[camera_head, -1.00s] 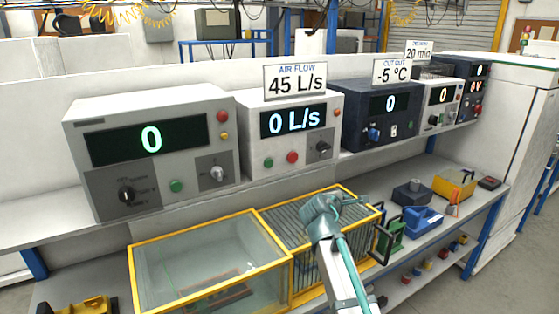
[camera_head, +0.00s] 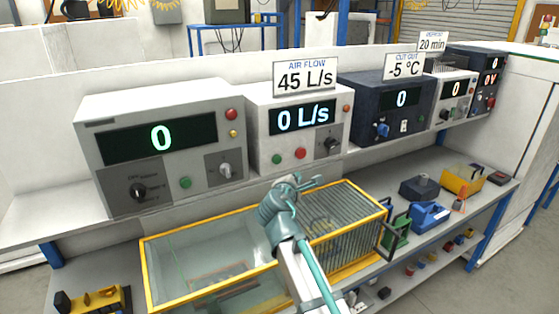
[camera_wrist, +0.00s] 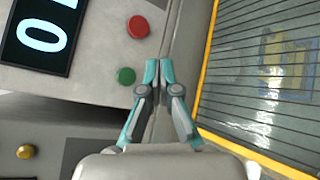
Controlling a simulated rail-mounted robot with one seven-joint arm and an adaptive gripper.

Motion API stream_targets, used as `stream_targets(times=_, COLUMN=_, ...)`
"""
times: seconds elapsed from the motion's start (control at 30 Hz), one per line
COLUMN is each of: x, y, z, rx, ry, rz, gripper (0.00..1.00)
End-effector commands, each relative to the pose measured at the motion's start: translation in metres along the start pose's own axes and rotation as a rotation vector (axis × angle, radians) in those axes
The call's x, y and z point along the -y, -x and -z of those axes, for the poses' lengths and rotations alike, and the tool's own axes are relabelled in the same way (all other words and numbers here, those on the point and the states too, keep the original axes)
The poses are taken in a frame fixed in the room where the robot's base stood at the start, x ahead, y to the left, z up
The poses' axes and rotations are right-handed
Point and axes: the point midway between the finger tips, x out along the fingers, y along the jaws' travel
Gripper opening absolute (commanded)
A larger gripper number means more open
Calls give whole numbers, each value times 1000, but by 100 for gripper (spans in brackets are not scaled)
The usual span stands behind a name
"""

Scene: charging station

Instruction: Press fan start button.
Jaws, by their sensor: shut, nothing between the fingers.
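The air flow unit (camera_head: 259,128) is a light grey box on the upper shelf with a readout of 0 L/s. On its front are a green button (camera_head: 277,160), which I take as the start button, and a red button (camera_head: 300,153). In the wrist view the green button (camera_wrist: 126,76) is just left of my fingertips, with the red button (camera_wrist: 138,27) above it. My gripper (camera_wrist: 159,65) is shut and empty. In the head view my gripper (camera_head: 306,183) is below and in front of the unit. No contact with a button shows.
A yellow-framed clear case (camera_head: 146,262) stands below my gripper. A grey unit (camera_head: 90,112) reading 0 is to the left, and a dark unit (camera_head: 358,90) is to the right. A sign (camera_head: 306,77) on the air flow unit says 45 L/s.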

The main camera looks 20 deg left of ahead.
Motion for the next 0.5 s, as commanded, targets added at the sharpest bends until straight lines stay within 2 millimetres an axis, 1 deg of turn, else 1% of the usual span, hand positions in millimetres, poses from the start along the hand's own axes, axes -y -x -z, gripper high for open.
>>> stream_targets(times=0.27, x=-2, y=-4, z=2, rx=0, ry=-1, rz=1, gripper=0)
stream_targets(times=0.5, x=-11, y=-17, z=12, rx=0, ry=0, rz=1, gripper=0)
